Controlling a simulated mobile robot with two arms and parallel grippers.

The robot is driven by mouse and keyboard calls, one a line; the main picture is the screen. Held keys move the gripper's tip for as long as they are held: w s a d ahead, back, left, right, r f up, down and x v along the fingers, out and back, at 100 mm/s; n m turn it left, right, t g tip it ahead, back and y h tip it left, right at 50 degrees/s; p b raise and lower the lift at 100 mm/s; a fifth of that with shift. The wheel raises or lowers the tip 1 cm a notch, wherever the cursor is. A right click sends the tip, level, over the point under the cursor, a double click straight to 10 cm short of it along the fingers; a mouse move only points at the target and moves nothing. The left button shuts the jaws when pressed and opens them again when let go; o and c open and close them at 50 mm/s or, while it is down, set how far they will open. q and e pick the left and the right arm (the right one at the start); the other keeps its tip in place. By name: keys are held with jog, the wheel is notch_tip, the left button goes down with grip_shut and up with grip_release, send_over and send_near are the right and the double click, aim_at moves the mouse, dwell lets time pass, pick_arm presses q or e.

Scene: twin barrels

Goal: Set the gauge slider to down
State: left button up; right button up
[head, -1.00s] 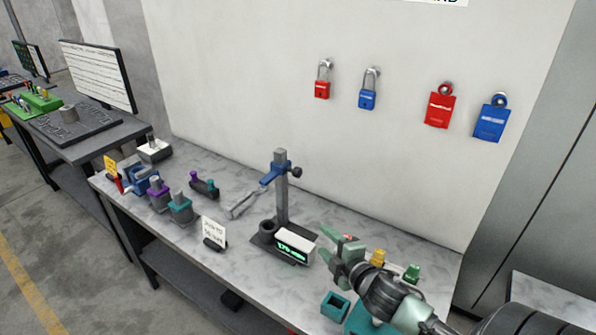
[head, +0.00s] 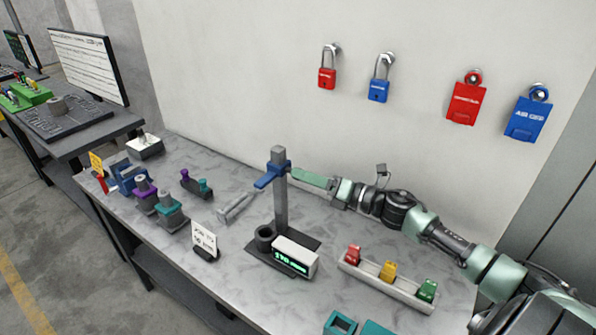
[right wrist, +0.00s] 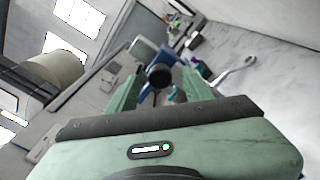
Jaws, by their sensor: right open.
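The gauge has an upright grey post (head: 281,205) on a dark base, with a blue slider (head: 272,174) clamped near the top. A lit green display (head: 292,256) is at its foot; its reading is hard to make out. My right gripper (head: 310,178) reaches in from the right, its fingertips close to the slider's right side. In the right wrist view the gripper (right wrist: 158,88) is open, and the dark round slider knob (right wrist: 160,75) shows between its fingers. I cannot tell whether they touch it. The knob is hidden in the head view. My left gripper is not in view.
A rail with red, yellow and green blocks (head: 388,283) lies right of the gauge, below my right arm. A sign card (head: 203,238) and several coloured fixtures stand left. Padlocks and tags hang on the wall behind. The bench between is mostly clear.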

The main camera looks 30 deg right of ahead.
aim_at(278, 176)
jog(key=shift+x, duration=0.95)
jog(key=shift+w+a+p, duration=0.1)
jog(key=shift+w+p, duration=0.2)
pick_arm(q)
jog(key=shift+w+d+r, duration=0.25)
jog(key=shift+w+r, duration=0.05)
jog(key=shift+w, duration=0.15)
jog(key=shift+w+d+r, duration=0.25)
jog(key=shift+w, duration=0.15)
pick_arm(e)
jog(key=c, duration=1)
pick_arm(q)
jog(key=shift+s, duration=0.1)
pick_arm(e)
grip_shut()
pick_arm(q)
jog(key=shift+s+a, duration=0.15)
